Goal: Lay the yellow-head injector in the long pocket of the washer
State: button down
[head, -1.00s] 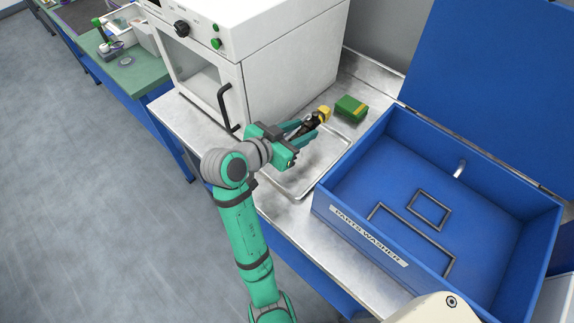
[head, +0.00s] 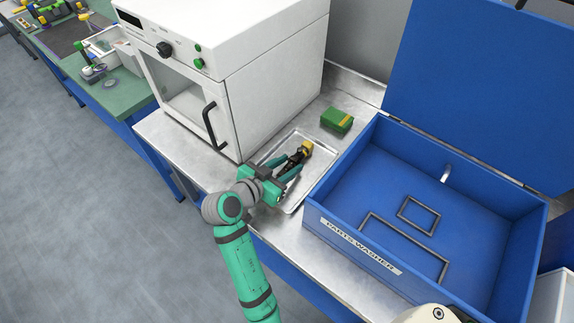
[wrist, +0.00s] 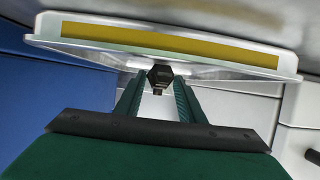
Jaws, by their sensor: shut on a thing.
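My gripper (head: 290,168) is shut on the yellow-head injector (head: 306,149), a dark body with a yellow head pointing away from the gripper. In the head view the injector lies over the metal tray (head: 292,205); whether it touches the tray I cannot tell. In the wrist view the dark injector end (wrist: 160,74) shows between my fingertips (wrist: 158,92). The blue parts washer (head: 325,225) stands open to the right. On its floor are a larger rectangular outline, the long pocket (head: 405,245), partly hidden by the front wall, and a smaller square one (head: 436,222).
A white oven-like cabinet (head: 270,85) with a black handle stands left of the tray. The washer floor looks empty.

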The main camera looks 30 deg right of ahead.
jog(key=shift+f, duration=0.1)
jog(key=c, duration=1.2)
grip_release()
jog(key=shift+w+a+f, duration=0.1)
jog(key=shift+s, duration=0.25)
